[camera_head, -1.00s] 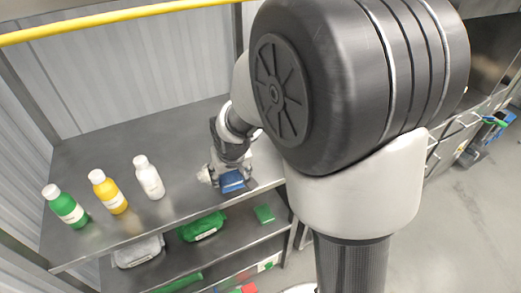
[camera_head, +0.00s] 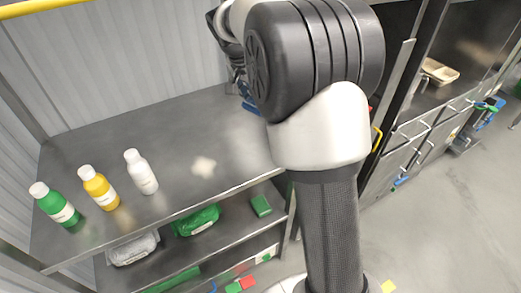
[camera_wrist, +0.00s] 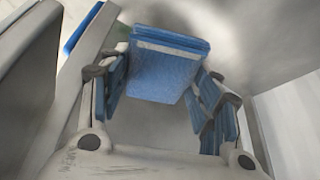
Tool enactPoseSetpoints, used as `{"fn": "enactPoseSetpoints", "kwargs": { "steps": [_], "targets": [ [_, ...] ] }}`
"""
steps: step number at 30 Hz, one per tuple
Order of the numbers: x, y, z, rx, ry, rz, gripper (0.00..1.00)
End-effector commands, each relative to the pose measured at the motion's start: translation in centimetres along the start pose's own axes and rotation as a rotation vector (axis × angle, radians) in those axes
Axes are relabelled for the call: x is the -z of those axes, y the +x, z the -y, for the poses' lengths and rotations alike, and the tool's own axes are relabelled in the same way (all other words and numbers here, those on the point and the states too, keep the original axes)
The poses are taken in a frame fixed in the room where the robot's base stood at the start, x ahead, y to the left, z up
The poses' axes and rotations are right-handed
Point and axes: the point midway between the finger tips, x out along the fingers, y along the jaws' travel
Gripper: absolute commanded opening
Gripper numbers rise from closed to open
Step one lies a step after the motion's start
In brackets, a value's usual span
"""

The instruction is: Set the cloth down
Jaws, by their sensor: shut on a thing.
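A folded blue cloth (camera_wrist: 168,65) is between the fingers of my gripper (camera_wrist: 163,88) in the wrist view. My gripper is shut on it. In the head view my gripper (camera_head: 238,80) is at the back right of the steel table (camera_head: 110,150), largely hidden by my arm. A bit of blue, which looks like the cloth (camera_head: 251,106), shows below it. Whether the cloth touches the table cannot be told.
A green bottle (camera_head: 55,205), a yellow bottle (camera_head: 99,188) and a white bottle (camera_head: 140,172) stand at the table's front left. A green pack (camera_head: 197,220) lies on the shelf below. The table's middle is clear.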

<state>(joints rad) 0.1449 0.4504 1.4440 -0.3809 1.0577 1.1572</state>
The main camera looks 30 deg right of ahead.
Motion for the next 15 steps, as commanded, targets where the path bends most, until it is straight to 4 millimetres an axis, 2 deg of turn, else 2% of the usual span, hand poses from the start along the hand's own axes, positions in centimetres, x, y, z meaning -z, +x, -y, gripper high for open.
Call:
{"fn": "enactPoseSetpoints", "kwargs": {
  "steps": [9, 15],
  "targets": [
    [-3.4, 7.9, -0.1, -0.005, -0.002, 0.004, 0.32],
    [-4.9, 11.6, -0.1, -0.004, -0.001, 0.003, 0.32]
  ]
}}
